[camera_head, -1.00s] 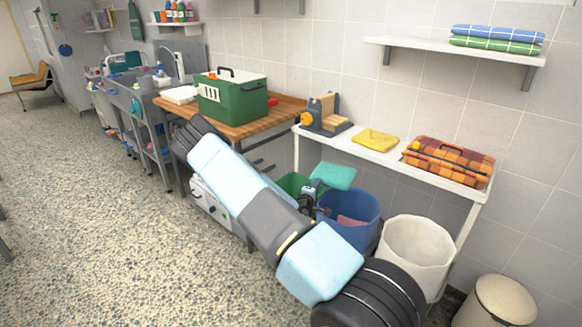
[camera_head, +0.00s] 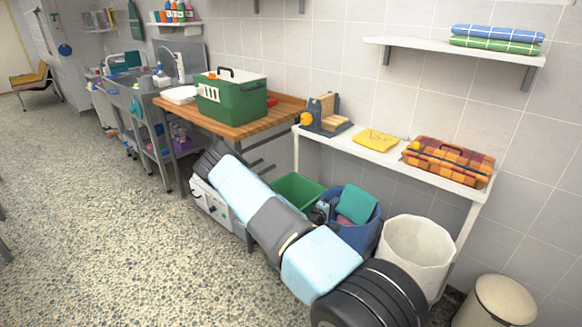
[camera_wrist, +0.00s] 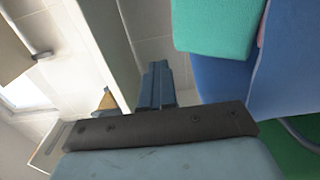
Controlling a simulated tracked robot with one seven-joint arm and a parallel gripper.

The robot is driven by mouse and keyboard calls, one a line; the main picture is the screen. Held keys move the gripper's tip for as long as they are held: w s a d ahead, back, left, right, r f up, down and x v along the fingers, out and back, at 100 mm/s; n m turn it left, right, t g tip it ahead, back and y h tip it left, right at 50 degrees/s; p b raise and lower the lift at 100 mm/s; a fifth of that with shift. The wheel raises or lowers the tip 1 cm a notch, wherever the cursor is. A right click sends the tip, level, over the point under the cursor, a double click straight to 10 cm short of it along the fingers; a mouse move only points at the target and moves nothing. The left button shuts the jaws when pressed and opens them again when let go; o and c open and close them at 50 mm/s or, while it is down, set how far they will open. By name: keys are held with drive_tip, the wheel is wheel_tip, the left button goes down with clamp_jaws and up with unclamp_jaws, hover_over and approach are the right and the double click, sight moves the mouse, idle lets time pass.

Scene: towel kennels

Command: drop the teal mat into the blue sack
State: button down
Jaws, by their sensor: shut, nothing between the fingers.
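In the wrist view the mat (camera_wrist: 215,25) is at the top, next to the blue sack (camera_wrist: 222,82). My gripper (camera_wrist: 157,82) is shut and empty there, to the left of both and apart from the mat. In the head view my gripper (camera_head: 321,212) is at the sack's left rim, partly hidden by my arm.
A green bin (camera_head: 297,190) stands left of the sack and a white bin (camera_head: 415,250) right of it. A shelf (camera_head: 350,148) above holds a yellow cloth (camera_head: 376,140) and an orange plaid case (camera_head: 448,162). The floor at left is open.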

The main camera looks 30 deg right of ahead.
drive_tip(key=shift+f, duration=0.7)
drive_tip(key=c, duration=1.8)
unclamp_jaws()
drive_tip(key=shift+c, duration=0.2)
drive_tip(key=o, duration=0.5)
drive_tip(key=shift+c, duration=0.2)
drive_tip(key=v, duration=1.3)
drive_tip(key=shift+s+a, duration=0.15)
drive_tip(key=shift+a, duration=0.2)
